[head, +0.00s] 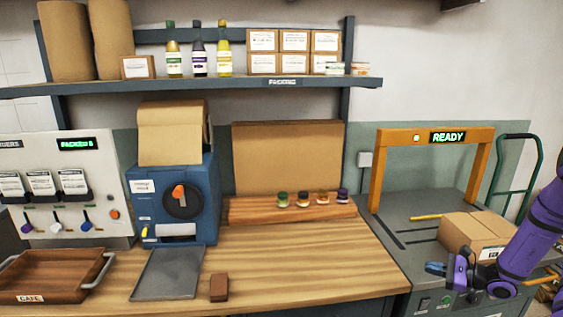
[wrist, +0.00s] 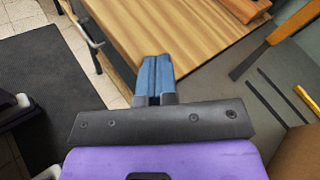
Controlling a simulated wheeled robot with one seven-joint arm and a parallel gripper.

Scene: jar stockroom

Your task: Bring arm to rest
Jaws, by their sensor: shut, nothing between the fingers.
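My purple arm shows at the lower right in the head view. My gripper (head: 436,268) is at its end, with blue fingers, just left of a cardboard box. In the wrist view my gripper (wrist: 154,78) is shut, its two blue fingers together with nothing between them. The fingers appear above the edge area between the wooden counter (wrist: 185,32) and the floor; the exact height cannot be told.
A cardboard box (head: 473,232) sits on the grey packing station under an orange frame (head: 376,170) with a READY display. The wooden counter (head: 300,255) holds a blue machine (head: 200,215), a brown tray (head: 45,278) and several small jars (head: 303,199).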

